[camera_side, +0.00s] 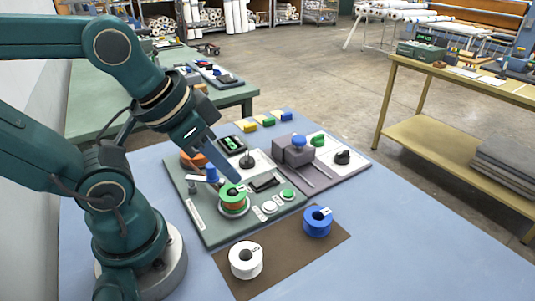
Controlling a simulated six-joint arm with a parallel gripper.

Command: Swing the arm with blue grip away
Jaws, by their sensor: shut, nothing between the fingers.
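The blue grip (211,172) stands upright on a pale swing arm (201,180) at the left of the green panel (222,235). The pale arm runs left from the grip to a grey post. My gripper (237,180) is shut and empty, pointing down to the right. In the picture its tip is just above the spool and right of the blue grip; the height between them is unclear.
A white spool (246,260) and a blue spool (317,221) stand on a brown mat (290,264) in front. A grey panel (335,180) with a block, a blue knob and a green knob lies behind right. The blue table (430,250) is clear at right.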

